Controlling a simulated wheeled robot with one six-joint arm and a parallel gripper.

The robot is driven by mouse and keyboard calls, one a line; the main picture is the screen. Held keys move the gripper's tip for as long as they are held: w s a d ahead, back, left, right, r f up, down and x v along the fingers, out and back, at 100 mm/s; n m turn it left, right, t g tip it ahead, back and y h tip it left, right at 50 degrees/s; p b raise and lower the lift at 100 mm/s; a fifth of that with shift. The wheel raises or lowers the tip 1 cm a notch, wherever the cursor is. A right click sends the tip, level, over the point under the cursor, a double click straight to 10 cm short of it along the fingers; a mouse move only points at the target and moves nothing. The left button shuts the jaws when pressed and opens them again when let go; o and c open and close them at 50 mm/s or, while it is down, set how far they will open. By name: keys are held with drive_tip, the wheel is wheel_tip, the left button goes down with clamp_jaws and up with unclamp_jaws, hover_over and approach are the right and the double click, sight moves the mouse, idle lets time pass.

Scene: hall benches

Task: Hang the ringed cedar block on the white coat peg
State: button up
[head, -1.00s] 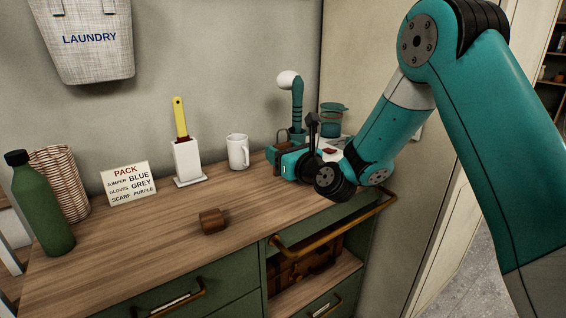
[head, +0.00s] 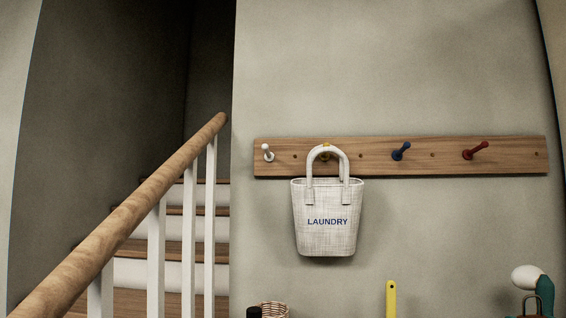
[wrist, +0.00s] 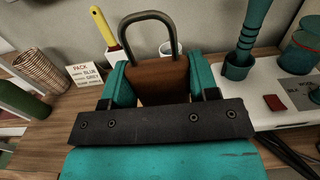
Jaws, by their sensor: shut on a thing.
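The ringed cedar block (wrist: 163,80) is a brown wooden block with a grey metal loop (wrist: 147,28) standing up from it. My gripper (wrist: 155,88) is shut on it, one teal finger on each side. The white coat peg (head: 268,152) is at the left end of a wooden peg rail (head: 360,157) on the wall. It is bare, and well up and left of the loop. The wrist view does not show it.
A laundry bag (head: 327,230) hangs from the yellow peg (head: 325,153), close right of the white peg. The blue peg (head: 400,151) and red peg (head: 475,151) are bare. A stair handrail (head: 130,220) rises at left. A white-headed brush (head: 527,275) stands near the loop.

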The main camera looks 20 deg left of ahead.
wheel_tip(320, 180, up, 2)
drive_tip(key=shift+r+p, duration=0.1)
drive_tip(key=shift+p, duration=0.9)
drive_tip(key=shift+f+b, duration=1.2)
drive_tip(key=shift+f, duration=0.05)
drive_tip(key=shift+r, duration=0.2)
wheel_tip(320, 180, down, 20)
drive_tip(key=b, duration=0.8)
drive_tip(key=shift+r+b, duration=0.15)
drive_tip(key=shift+b, duration=0.15)
drive_tip(key=shift+f, duration=0.3)
drive_tip(key=o, duration=1)
drive_tip(key=shift+r, duration=0.1)
